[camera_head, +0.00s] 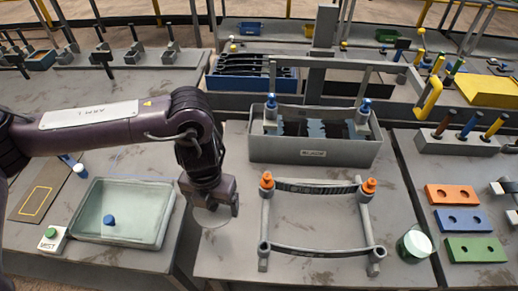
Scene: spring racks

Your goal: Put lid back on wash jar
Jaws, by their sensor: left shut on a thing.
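My left gripper (210,208) points down at the left edge of the middle table, shut on a pale, round, see-through disc that looks like the lid (213,218). The disc shows partly below the fingers; the rest is hidden by them. Whether it touches the table I cannot tell. A small round jar (414,246) with a whitish rim and green at its front stands on the right of the same table. It is well to the right of my left gripper, past the metal frame. My right gripper is not in view.
A metal frame (316,188) with orange knobs stands between gripper and jar. Behind it is a grey bin (315,151). Coloured blocks (476,249) lie right.

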